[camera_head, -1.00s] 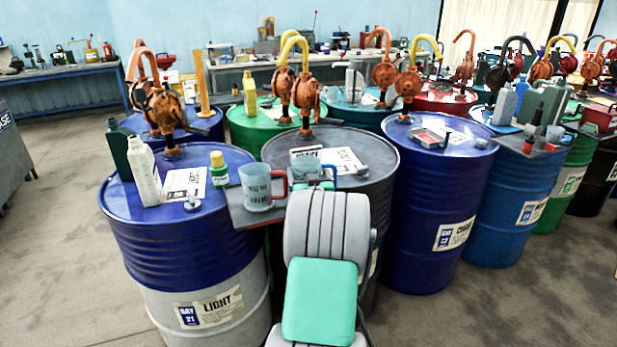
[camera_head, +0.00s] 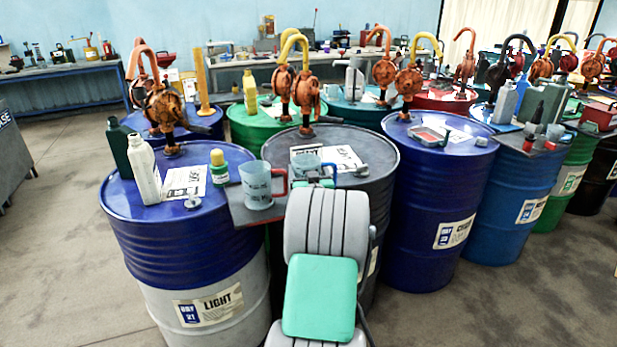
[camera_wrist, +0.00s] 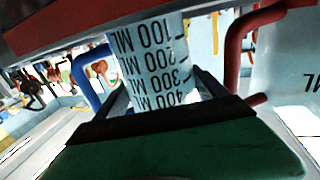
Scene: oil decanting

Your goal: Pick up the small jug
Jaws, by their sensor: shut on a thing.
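The small jug (camera_wrist: 158,62) is clear plastic with black ML markings and a blue handle (camera_wrist: 88,78). In the wrist view it sits between the two dark fingers of my gripper (camera_wrist: 160,90), which is shut on its body. In the head view the small jug (camera_head: 305,162) shows above the dark grey drum, partly hidden by my arm and gripper. I cannot tell there whether its base touches the drum top.
A larger jug (camera_head: 257,184) with a red handle stands close on the left, on a dark tray (camera_head: 240,212); it also shows in the wrist view (camera_wrist: 288,75). A rotary pump (camera_head: 306,95), a white sheet (camera_head: 342,158) and a yellow-capped bottle (camera_head: 219,170) are nearby.

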